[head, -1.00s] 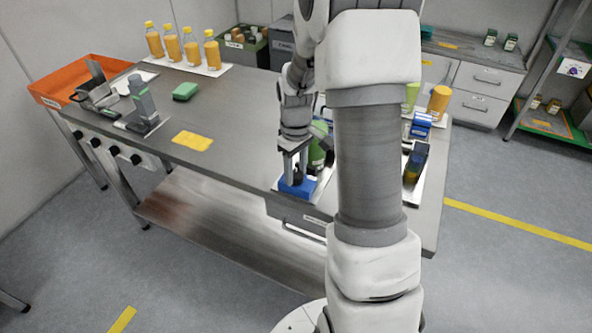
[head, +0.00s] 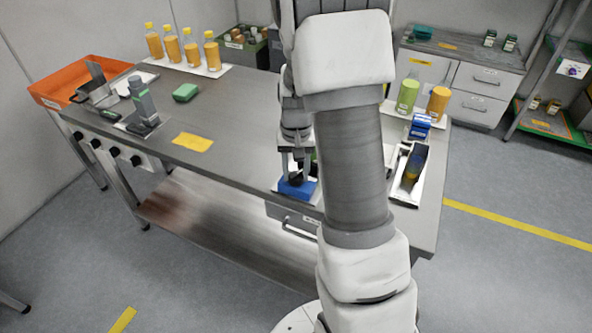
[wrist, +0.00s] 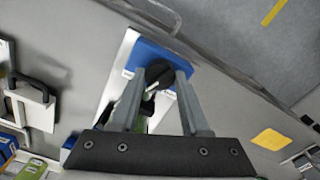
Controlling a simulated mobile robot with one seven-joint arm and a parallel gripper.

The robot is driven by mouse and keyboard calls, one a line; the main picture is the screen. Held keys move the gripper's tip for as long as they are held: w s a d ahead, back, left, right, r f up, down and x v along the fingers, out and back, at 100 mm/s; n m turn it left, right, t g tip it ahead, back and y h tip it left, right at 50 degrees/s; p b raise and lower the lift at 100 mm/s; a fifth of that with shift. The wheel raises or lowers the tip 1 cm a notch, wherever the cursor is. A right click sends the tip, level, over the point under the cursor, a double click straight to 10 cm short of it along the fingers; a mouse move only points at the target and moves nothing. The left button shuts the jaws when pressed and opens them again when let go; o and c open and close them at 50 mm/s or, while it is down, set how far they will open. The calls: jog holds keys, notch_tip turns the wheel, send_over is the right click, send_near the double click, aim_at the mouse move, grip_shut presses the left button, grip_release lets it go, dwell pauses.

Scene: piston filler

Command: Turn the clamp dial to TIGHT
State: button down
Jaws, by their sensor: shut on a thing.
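The clamp is a blue block (head: 297,190) near the front edge of the steel table, and it also shows in the wrist view (wrist: 170,54). Its black dial (wrist: 158,73) stands on the block, between my fingertips. My gripper (head: 296,172) points down over the block. In the wrist view my gripper (wrist: 159,78) is shut on the dial, one finger on each side. Dial markings are not readable, so its setting cannot be told. A green object behind the dial is mostly hidden by my fingers and arm.
A drawer handle (head: 299,229) is below the clamp at the table front. To the right are a tray (head: 421,158) with a dark bottle, a blue device (head: 420,126), and green and orange bottles. A yellow label (head: 192,142) lies left on mostly clear tabletop.

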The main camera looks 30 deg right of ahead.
aim_at(296, 176)
jog(key=shift+m+p, duration=0.45)
jog(key=shift+m, duration=1.75)
jog(key=shift+c, duration=1.9)
grip_release()
notch_tip(296, 176, up, 18)
jog(key=p, duration=0.2)
jog(key=shift+f, duration=0.25)
